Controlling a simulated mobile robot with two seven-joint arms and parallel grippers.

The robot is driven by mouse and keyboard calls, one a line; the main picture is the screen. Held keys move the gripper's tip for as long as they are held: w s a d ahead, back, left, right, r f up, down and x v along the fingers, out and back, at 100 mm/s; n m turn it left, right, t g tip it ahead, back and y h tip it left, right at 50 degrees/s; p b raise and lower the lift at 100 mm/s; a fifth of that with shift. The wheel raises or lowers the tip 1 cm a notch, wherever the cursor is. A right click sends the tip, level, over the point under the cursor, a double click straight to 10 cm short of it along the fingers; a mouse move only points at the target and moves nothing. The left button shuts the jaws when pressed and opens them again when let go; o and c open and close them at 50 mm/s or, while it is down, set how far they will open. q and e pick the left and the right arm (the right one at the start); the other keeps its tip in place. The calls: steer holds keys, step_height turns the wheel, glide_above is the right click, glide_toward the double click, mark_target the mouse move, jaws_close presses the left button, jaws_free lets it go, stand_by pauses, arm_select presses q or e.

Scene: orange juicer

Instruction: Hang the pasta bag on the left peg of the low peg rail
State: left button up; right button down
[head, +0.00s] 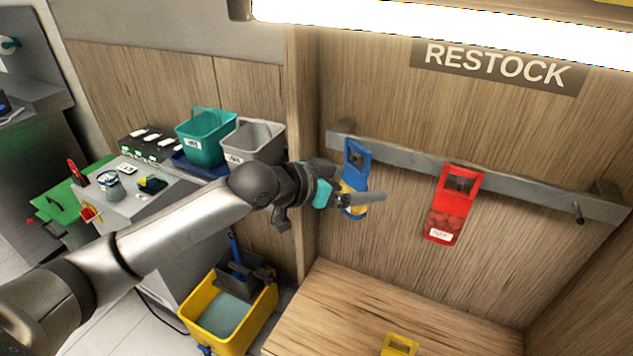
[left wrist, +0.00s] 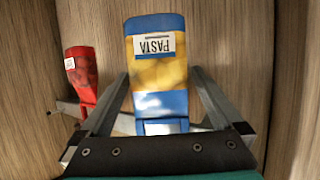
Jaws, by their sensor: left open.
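The pasta bag (head: 357,153) has a blue top with a hole, and a yellow and blue lower part. It hangs upright against the left end of the low peg rail (head: 400,167). The left peg is hidden or merges with the dark spot in the hole. My left gripper (head: 368,197) is open around the lower part of the bag. In the left wrist view the bag (left wrist: 157,72) stands between the spread fingers, its PASTA label upside down, with gaps on both sides. My right gripper is not in view.
A red bag (head: 449,208) hangs on the rail's middle. A bare peg (head: 579,214) is at the right. A yellow item (head: 399,346) lies on the wooden bench (head: 340,310). A yellow mop bucket (head: 232,320) and a counter with teal (head: 205,136) and grey bins stand left.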

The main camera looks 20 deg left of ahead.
arm_select(q)
steer(key=v, duration=1.2)
steer(key=shift+s, duration=0.2)
steer(key=shift+a+r, duration=0.15)
